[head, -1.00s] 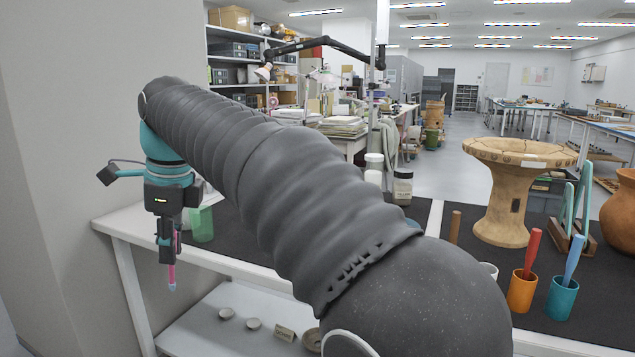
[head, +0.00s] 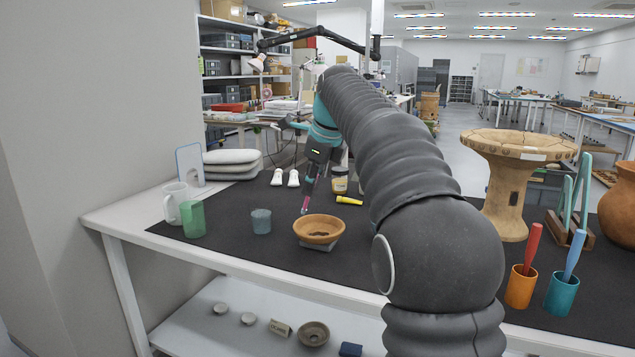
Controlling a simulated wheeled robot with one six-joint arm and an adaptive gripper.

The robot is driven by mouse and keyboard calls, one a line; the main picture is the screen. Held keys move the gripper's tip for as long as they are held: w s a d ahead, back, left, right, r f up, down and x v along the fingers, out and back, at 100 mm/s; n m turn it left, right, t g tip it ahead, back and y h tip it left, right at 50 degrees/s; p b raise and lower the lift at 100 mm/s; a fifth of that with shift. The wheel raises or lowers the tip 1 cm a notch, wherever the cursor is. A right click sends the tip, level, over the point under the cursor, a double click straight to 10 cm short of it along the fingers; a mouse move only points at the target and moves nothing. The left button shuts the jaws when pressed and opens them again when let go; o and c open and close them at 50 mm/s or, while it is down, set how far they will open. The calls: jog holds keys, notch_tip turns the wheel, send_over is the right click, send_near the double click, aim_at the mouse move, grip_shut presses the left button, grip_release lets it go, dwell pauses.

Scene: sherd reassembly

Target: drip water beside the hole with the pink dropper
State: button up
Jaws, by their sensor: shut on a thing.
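My gripper (head: 309,188) is shut on the pink dropper (head: 306,204), which points down and is slightly tilted. The dropper's tip shows just above the far left rim of a brown clay bowl (head: 318,237); I cannot tell whether it is over the bowl or behind it. The bowl sits on a small grey block (head: 320,246) on the dark mat. Dark marks show inside the bowl, but a hole is too small to make out. Most of the dropper's upper part is hidden by the gripper.
A blue-grey cup (head: 261,221), a green cup (head: 193,220) and a white mug (head: 173,203) stand to the left. A jar (head: 340,181) and a yellow tube (head: 349,200) lie behind the bowl. A large clay pedestal (head: 508,190) and orange (head: 520,288) and teal (head: 561,296) cups stand right.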

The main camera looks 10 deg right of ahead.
jog(key=shift+w+d+f+b, duration=0.1)
jog(key=shift+d+f+b, duration=0.15)
jog(key=shift+f, duration=0.6)
jog(key=shift+s+d+f+b, duration=0.15)
jog(key=shift+f+b, duration=0.25)
jog(key=shift+f, duration=0.45)
jog(key=shift+w+d+f+b, duration=0.2)
jog(key=shift+f+b, duration=0.1)
jog(key=shift+f, duration=0.55)
jog(key=shift+f, duration=0.35)
dwell(1.4)
jog(key=shift+r+p, duration=0.95)
jog(key=shift+r, duration=1.05)
